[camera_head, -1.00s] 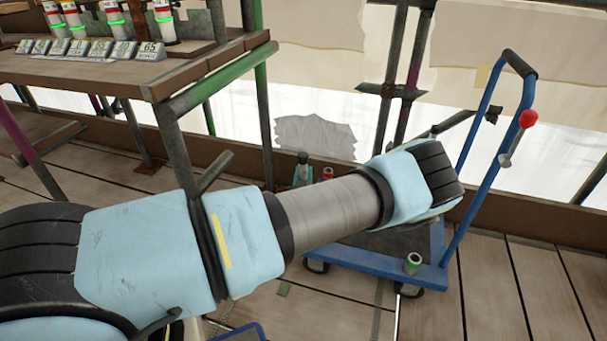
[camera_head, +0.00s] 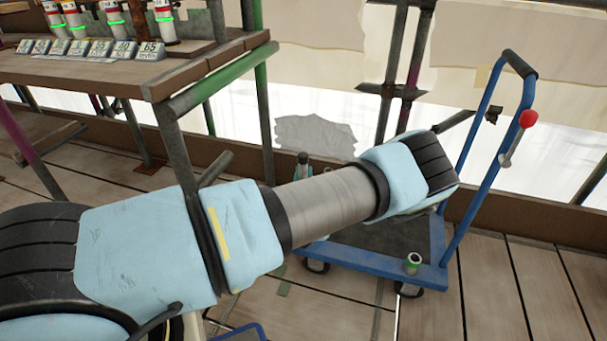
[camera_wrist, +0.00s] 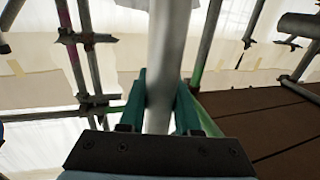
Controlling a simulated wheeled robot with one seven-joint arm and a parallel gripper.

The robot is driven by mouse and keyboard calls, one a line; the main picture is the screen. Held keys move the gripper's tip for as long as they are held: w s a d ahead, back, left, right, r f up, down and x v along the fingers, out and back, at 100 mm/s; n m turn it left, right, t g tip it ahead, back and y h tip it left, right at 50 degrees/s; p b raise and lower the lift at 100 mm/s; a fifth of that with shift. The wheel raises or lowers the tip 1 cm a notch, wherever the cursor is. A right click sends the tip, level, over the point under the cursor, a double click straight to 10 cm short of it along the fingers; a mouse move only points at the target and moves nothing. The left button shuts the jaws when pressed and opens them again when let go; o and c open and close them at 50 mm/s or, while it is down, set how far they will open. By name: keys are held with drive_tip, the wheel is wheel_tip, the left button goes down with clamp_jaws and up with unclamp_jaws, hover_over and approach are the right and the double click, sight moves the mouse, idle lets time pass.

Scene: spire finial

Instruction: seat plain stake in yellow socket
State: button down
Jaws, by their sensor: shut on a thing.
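My gripper (camera_wrist: 160,98) shows in the wrist view. Its green fingers are shut on a pale, smooth, round stake (camera_wrist: 169,40). The stake runs up out of the top of that view, so its far end is not visible. In the head view my arm crosses the middle, and the gripper and stake are hidden or cannot be made out. I cannot pick out a yellow socket in either view.
A blue trolley (camera_head: 437,278) stands on the plank floor at right, with a green-ringed cylinder (camera_head: 413,263) on its front corner. A wooden bench (camera_head: 80,72) at upper left holds several banded tubes and number signs. Scaffold poles (camera_head: 262,100) stand around.

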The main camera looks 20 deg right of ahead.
drive_tip(key=shift+f+b, duration=1.15)
drive_tip(key=shift+f, duration=0.4)
drive_tip(key=c, duration=0.5)
unclamp_jaws()
drive_tip(key=v, duration=1)
drive_tip(key=shift+s+a+p, duration=0.2)
drive_tip(key=shift+s+p, duration=0.15)
drive_tip(key=shift+p, duration=0.05)
